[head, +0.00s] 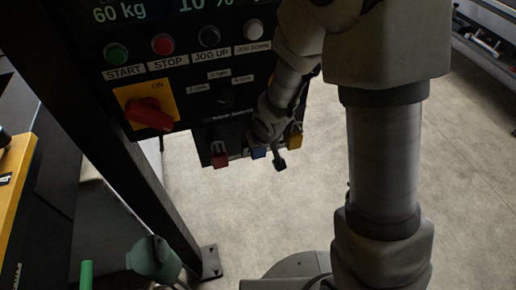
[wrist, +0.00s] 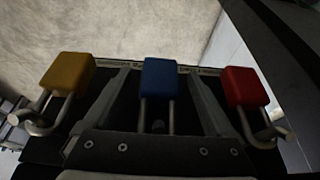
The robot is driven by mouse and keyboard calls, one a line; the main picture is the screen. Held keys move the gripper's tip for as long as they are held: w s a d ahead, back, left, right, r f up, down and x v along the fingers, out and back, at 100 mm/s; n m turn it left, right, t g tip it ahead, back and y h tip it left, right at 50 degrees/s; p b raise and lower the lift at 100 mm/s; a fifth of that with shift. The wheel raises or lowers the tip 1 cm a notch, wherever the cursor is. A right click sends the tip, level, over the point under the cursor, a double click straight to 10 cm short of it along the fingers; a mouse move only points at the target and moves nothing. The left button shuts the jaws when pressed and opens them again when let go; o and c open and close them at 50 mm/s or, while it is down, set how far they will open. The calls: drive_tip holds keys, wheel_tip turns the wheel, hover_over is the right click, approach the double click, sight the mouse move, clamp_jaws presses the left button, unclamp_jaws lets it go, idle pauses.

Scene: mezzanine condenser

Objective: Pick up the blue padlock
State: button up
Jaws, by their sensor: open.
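The blue padlock (wrist: 158,78) hangs by its silver shackle in the middle of the wrist view, body toward the top of the picture. My gripper (wrist: 158,73) is open, with one dark finger on each side of the blue padlock and a gap showing on both sides. In the head view the blue padlock (head: 258,153) shows at the bottom edge of the black control panel, partly hidden by my wrist. A dark finger of my gripper shows just right of it.
A yellow padlock (wrist: 68,72) and a red padlock (wrist: 240,87) hang on either side, close outside my fingers. The control panel (head: 190,88) has several buttons and a red rotary switch (head: 149,113). The floor (head: 300,205) beyond is clear.

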drive_tip(key=shift+w+f, duration=0.15)
drive_tip(key=shift+f, duration=0.25)
clamp_jaws()
